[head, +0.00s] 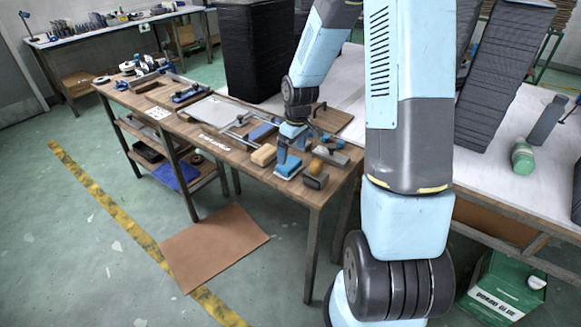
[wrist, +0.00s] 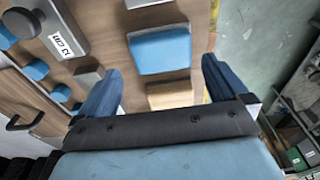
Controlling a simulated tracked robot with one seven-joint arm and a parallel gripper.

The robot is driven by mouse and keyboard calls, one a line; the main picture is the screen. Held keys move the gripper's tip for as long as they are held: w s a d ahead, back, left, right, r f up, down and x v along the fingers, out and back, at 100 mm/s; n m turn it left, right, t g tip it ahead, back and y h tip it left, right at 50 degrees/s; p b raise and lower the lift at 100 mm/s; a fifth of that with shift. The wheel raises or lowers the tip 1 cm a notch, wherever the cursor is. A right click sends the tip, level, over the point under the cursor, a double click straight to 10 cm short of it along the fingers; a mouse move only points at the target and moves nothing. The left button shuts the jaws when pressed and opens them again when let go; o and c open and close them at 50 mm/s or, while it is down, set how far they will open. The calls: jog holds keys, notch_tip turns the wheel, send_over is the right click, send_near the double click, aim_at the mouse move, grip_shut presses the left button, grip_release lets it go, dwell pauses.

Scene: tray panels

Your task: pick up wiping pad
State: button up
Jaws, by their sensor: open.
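A blue pad with a pale edge, which looks like the wiping pad (head: 288,168), lies flat on the wooden bench near its front edge. In the wrist view the pad (wrist: 160,50) shows whole, lying ahead of and between the two blue fingers. My gripper (head: 294,150) is over the bench at the pad, pointing down, with its fingers spread. In the wrist view my gripper (wrist: 162,72) is open with nothing between its fingers. I cannot tell the exact height of the fingertips above the pad.
The wooden bench (head: 260,178) also holds several tools. Black stacks (head: 250,50) stand behind. Open floor lies in front.

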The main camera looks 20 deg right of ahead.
aim_at(289, 162)
jog(key=shift+w+a+f, duration=0.1)
jog(key=shift+w+f, duration=0.05)
jog(key=shift+f, duration=0.8)
jog(key=shift+w+a+f, duration=0.15)
jog(key=shift+f, duration=0.8)
jog(key=shift+w+a+f, duration=0.1)
jog(key=shift+w+f, duration=0.05)
jog(key=shift+f, duration=0.8)
jog(key=c, duration=0.8)
jog(key=shift+r, duration=0.1)
